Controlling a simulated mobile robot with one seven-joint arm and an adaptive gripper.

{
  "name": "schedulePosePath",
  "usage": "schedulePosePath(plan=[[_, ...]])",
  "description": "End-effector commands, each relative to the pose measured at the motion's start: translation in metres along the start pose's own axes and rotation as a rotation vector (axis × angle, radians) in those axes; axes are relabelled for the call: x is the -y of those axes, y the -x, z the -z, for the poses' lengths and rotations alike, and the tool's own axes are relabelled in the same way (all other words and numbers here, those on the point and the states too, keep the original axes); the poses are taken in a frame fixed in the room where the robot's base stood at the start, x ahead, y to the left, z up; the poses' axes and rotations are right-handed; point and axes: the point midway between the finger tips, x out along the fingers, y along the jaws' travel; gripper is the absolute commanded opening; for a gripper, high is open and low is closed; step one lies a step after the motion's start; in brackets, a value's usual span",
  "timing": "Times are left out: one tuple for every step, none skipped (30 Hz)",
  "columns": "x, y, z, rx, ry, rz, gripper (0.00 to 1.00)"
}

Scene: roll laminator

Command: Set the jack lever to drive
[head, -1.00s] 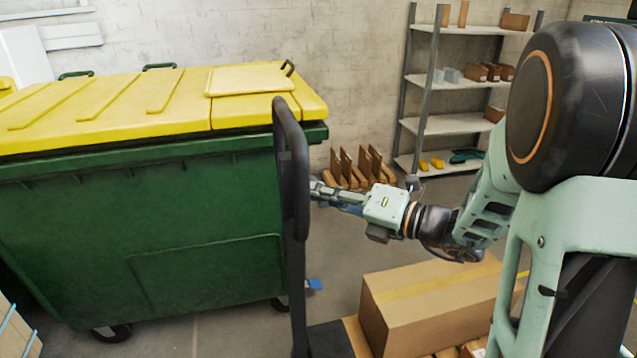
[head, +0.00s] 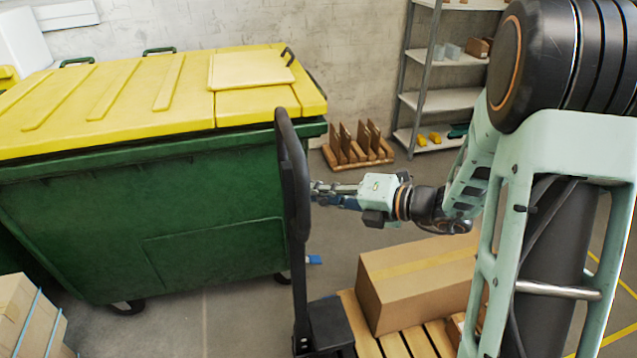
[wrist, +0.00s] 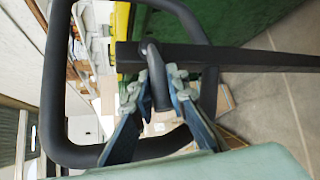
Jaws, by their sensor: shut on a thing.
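The pallet jack's black handle loop (head: 287,150) stands upright in the head view, on a dark shaft (head: 300,285). In the wrist view the loop (wrist: 52,95) surrounds my fingers and the shaft (wrist: 260,59) runs off to the right. The jack lever (wrist: 157,85) is a short, dark, curved piece by the shaft's end. My gripper (wrist: 158,92) is shut on the lever, with a finger on each side of it. In the head view my gripper (head: 322,193) reaches in from the right, and its tips and the lever are largely hidden by the loop.
A green bin (head: 150,215) with a yellow lid (head: 120,95) stands close on the left. A cardboard box (head: 415,285) lies on a wooden pallet (head: 395,343) below my arm. A wooden rack (head: 358,150) and a shelf (head: 440,98) stand behind. Some floor is clear between them.

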Motion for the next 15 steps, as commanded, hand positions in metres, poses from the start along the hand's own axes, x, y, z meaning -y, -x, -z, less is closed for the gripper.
schedulePosePath(plan=[[-0.0032,0.0011,-0.0015,-0.003,-0.005,0.004,0.00],[-0.0029,0.0010,-0.0014,-0.004,-0.007,0.006,0.00],[-0.0024,0.0009,-0.0012,-0.005,-0.009,0.008,0.00],[-0.0020,0.0008,-0.0010,-0.006,-0.010,0.009,0.00],[-0.0016,0.0007,-0.0009,-0.006,-0.010,0.009,0.00],[-0.0013,0.0006,-0.0008,-0.006,-0.011,0.010,0.00],[-0.0010,0.0006,-0.0007,-0.006,-0.011,0.010,0.00],[-0.0008,0.0005,-0.0006,-0.006,-0.011,0.010,0.00],[-0.0008,0.0005,-0.0006,-0.006,-0.011,0.010,0.00],[-0.0008,0.0005,-0.0006,-0.006,-0.011,0.010,0.00],[-0.0008,0.0005,-0.0006,-0.006,-0.011,0.010,0.00],[-0.0008,0.0005,-0.0006,-0.006,-0.011,0.009,0.00],[-0.0008,0.0005,-0.0006,-0.006,-0.011,0.009,0.00],[-0.0008,0.0005,-0.0006,-0.006,-0.011,0.009,0.16],[-0.0008,0.0006,-0.0006,-0.006,-0.011,0.009,0.20]])
